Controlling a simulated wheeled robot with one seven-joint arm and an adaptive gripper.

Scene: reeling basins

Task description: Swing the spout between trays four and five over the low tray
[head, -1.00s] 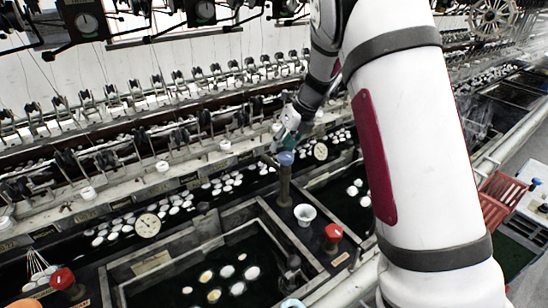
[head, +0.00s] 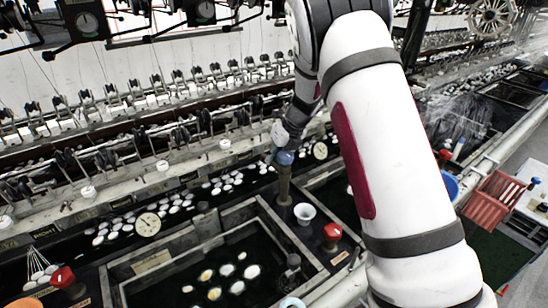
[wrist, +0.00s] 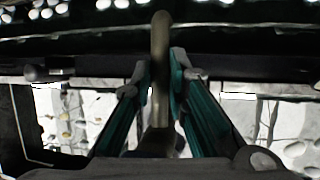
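The near left tray (head: 210,240) holds dark water and several pale cocoons. The right tray (head: 318,178) is partly hidden by my arm. The spout's outlet is hidden behind the gripper in the head view.
A long bench with reeling fittings (head: 150,185) runs behind. A round dial (head: 148,224) is at left. A red crate (head: 490,200) and blue basin (head: 450,186) are at right.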

